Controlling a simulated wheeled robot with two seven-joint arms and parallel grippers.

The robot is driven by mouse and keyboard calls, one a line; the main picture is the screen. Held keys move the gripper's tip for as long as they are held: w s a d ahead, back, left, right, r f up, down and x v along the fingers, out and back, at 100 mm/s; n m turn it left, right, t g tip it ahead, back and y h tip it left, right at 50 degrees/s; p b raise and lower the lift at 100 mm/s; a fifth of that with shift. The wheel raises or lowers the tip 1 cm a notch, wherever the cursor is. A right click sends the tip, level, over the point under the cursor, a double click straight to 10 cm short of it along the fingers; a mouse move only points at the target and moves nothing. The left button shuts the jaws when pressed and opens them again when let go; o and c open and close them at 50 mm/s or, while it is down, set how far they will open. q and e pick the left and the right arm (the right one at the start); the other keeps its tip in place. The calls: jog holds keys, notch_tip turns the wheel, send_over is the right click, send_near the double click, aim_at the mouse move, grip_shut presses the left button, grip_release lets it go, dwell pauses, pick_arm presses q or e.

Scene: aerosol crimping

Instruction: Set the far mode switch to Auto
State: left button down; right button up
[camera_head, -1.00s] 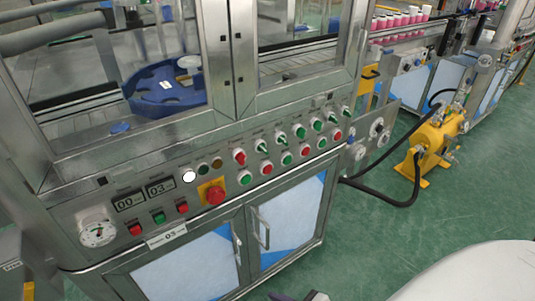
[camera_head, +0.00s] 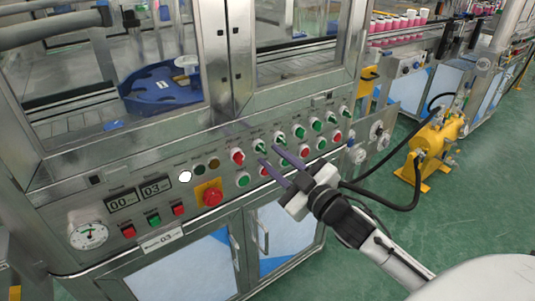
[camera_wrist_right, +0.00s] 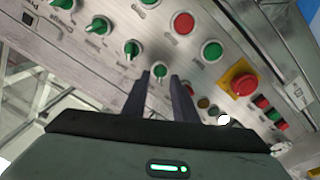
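The control panel carries a row of selector switches with small labels I cannot read, so I cannot tell which is the far mode switch. A red-handled one (camera_head: 237,156) stands at the left of the row. A first green one (camera_head: 260,146) and a second green one (camera_head: 280,137) follow to its right. My right gripper (camera_head: 267,154) is open and empty before the panel. In the right wrist view its fingertips flank the first green switch (camera_wrist_right: 160,71); contact cannot be told. The third green switch (camera_wrist_right: 97,25) there is tilted. My left gripper is not in view.
Red and green push buttons (camera_head: 242,180) line the row below. A red emergency stop (camera_head: 212,195) on a yellow plate sits left of my gripper. A glass-doored cabinet with a blue fixture (camera_head: 165,93) rises above the panel. A yellow pump (camera_head: 432,143) stands to the right.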

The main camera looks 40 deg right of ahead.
aim_at(262, 149)
jog(key=shift+w, duration=1.45)
grip_shut()
